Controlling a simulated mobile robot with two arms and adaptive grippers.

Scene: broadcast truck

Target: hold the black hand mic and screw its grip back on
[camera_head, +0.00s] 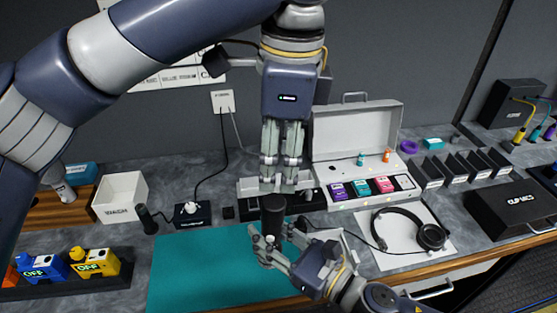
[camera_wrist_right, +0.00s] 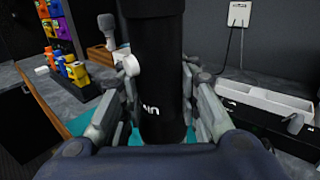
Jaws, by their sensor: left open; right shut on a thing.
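The black hand mic (camera_head: 272,208) stands upright as a dark cylinder above the teal mat. In the right wrist view the black cylinder (camera_wrist_right: 160,70) fills the middle, with a white round knob on its side and white lettering low down. My right gripper (camera_head: 270,246) is shut on its lower part; its fingers show on both sides in the wrist view (camera_wrist_right: 160,108). My left gripper (camera_head: 279,188) points straight down, open, just above and behind the mic's top. I see nothing between its fingers. I cannot make out a separate grip.
The teal mat (camera_head: 205,270) is mostly clear. Behind are an open grey case (camera_head: 350,145) and a low tray (camera_wrist_right: 265,98). A headset (camera_head: 430,236) lies on the right, a white bin (camera_head: 121,195) on the left. Blue and yellow packs (camera_head: 93,262) stand front left.

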